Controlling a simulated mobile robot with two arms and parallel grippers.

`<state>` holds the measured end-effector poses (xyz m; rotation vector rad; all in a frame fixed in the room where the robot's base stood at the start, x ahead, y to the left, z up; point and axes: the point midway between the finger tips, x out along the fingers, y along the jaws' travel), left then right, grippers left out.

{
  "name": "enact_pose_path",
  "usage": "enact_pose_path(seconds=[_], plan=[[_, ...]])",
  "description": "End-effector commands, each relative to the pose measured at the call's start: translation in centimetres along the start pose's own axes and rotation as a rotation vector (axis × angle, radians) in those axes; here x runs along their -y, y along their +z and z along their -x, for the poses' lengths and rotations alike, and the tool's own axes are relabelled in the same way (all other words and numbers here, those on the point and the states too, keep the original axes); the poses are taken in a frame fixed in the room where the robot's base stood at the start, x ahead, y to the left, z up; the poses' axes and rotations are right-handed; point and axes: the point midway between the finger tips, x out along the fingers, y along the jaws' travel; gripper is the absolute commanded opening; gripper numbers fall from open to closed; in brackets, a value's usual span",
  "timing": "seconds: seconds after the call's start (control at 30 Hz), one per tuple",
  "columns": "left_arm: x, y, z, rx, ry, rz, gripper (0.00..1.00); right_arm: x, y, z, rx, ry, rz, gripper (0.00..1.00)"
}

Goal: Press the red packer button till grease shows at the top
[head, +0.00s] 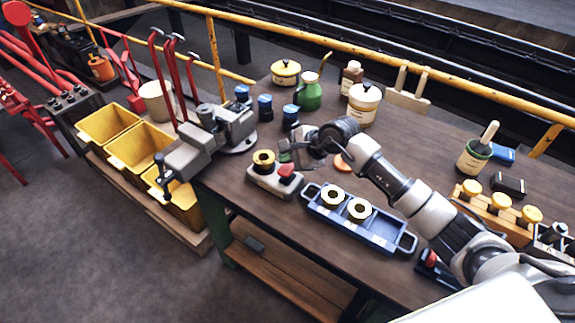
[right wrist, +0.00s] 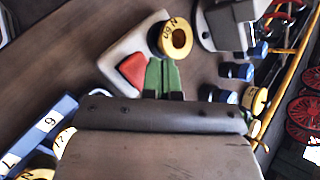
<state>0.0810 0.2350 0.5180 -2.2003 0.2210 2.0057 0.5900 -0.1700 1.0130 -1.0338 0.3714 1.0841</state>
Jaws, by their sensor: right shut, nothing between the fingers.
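The packer is a pale grey block (head: 262,181) near the front edge of the bench, with a red button (head: 286,171) and a yellow collar (head: 264,160). In the right wrist view the red button (right wrist: 132,70) is just left of my fingertips, and the yellow lettered collar (right wrist: 177,38) lies beyond them. My right gripper (head: 287,153) has its green fingers together and empty; they also show in the wrist view (right wrist: 163,76). The fingertips appear beside the button; contact is not clear. No grease can be made out at the collar. My left gripper is out of view.
A blue tray (head: 378,233) with two yellow-topped pieces lies right of the packer. A grey vise (head: 232,128) stands left of it, with blue-capped jars (head: 265,108) behind. A green can (head: 309,96) and a cream pot (head: 363,104) stand farther back.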

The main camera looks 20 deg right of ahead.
Motion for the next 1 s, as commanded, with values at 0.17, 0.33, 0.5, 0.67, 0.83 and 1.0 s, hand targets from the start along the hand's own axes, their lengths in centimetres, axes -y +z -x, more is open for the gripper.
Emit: enact_pose_path(seconds=[0.17, 0.33, 0.5, 0.67, 0.83, 1.0], plan=[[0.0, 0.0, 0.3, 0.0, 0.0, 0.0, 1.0, 0.3, 0.3, 0.4, 0.001, -0.002, 0.002, 0.0], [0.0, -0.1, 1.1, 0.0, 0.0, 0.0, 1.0, 1.1, 1.1, 1.5, 0.0, -0.002, 0.003, 0.0], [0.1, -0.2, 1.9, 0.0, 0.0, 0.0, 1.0, 2.0, 1.9, 2.7, -0.001, -0.003, 0.003, 0.0], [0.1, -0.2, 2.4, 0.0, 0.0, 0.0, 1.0, 2.6, 2.6, 3.5, 0.001, -0.002, 0.001, 0.0], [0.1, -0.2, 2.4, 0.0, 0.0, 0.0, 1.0, 2.6, 2.6, 3.5, 0.001, -0.001, 0.001, 0.0], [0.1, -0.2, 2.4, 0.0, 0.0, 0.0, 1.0, 2.6, 2.6, 3.5, 0.001, -0.002, 0.001, 0.0]])
